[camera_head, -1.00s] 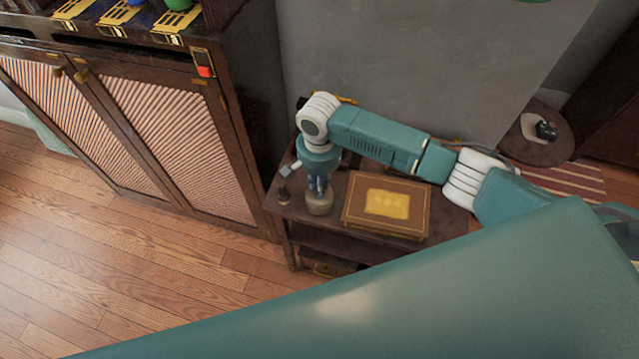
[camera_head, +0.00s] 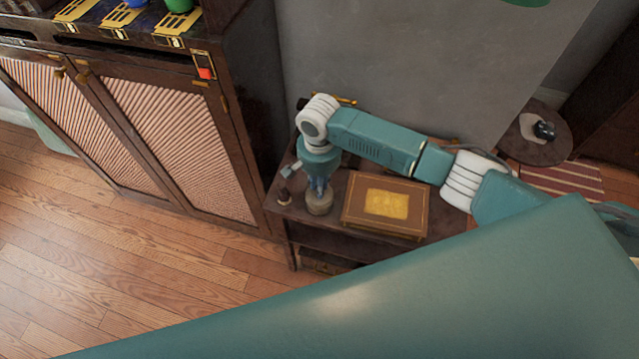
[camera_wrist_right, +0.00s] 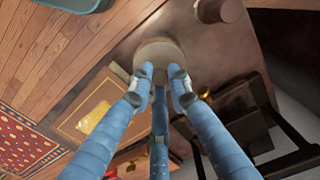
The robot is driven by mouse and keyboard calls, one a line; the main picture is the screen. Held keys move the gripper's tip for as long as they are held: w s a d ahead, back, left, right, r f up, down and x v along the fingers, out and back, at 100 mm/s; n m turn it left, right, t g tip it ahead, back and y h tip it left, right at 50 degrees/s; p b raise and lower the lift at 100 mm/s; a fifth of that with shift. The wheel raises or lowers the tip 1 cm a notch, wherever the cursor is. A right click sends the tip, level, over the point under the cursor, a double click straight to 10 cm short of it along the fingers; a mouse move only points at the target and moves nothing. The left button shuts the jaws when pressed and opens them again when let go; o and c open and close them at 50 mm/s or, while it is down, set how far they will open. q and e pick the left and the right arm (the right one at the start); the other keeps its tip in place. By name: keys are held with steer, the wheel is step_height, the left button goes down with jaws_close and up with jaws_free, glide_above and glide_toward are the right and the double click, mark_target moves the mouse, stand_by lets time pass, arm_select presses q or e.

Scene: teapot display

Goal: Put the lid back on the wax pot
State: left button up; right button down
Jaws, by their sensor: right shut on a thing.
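The wax pot (camera_head: 319,205) is a small beige-grey round pot near the front left of a dark side table. My right gripper (camera_head: 319,189) points down right above it, its blue fingers drawn together at the top of the pot. In the right wrist view the fingertips (camera_wrist_right: 161,80) close in at the near edge of a round beige top, the lid (camera_wrist_right: 160,48). The fingers hide part of it, and I cannot see a gap between lid and pot. My left gripper is out of view.
On the dark side table (camera_head: 285,220), a brown book with a gold panel (camera_head: 385,203) lies right of the pot. A small dark pot (camera_head: 284,198) stands to its left. A cabinet (camera_head: 170,130) stands at left. My large teal arm link covers the lower right.

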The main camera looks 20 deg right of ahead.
steer(key=shift+f+p, duration=0.15)
steer(key=shift+p, duration=0.7)
stand_by(0.8)
steer(key=c, duration=1.6)
jaws_free()
steer(key=shift+o, duration=0.4)
steer(key=o, duration=0.4)
steer(key=shift+o, duration=0.2)
